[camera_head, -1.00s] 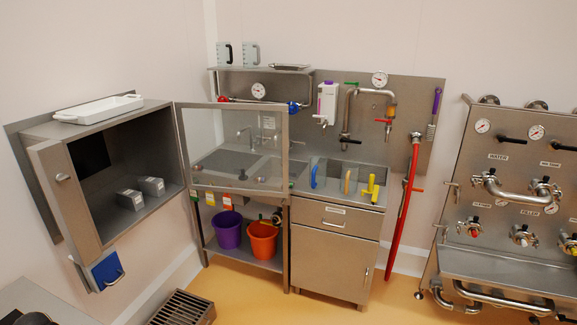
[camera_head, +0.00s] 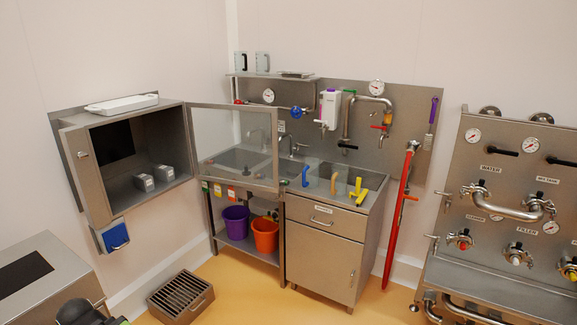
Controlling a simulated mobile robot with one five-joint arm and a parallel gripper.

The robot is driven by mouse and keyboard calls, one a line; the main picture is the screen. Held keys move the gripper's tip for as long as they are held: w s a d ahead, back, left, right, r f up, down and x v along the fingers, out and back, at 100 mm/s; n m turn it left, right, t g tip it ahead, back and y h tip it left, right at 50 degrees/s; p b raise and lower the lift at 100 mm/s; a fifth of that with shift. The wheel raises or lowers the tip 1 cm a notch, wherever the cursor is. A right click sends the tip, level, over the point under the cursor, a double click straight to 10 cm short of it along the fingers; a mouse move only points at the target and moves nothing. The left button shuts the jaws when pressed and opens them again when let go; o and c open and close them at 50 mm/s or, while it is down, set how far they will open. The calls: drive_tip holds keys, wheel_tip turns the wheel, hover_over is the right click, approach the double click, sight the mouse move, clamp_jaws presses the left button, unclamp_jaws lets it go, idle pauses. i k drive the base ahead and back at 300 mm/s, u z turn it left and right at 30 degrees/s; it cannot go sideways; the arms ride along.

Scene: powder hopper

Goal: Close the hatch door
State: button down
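The hatch is a steel wall cabinet (camera_head: 152,108) at the left, with an open front and a dark interior. Its door (camera_head: 277,150), a steel frame with a clear pane, is hinged at the cabinet's right edge. The door stands wide open, swung out to the right in front of the sink bench. A small latch fitting (camera_head: 83,154) shows on the cabinet's left side panel (camera_head: 90,190). Two small metal blocks (camera_head: 144,182) sit inside.
A white tray (camera_head: 122,104) lies on the cabinet and a blue-fronted holder (camera_head: 115,237) hangs below. A steel box (camera_head: 40,275), a dark object (camera_head: 75,312) and a slatted step (camera_head: 180,297) stand low at the left. Floor (camera_head: 240,300) shows clear before the bench.

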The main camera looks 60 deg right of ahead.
sight(275, 189)
drive_tip(key=z, duration=1.1)
drive_tip(key=i, duration=1.65)
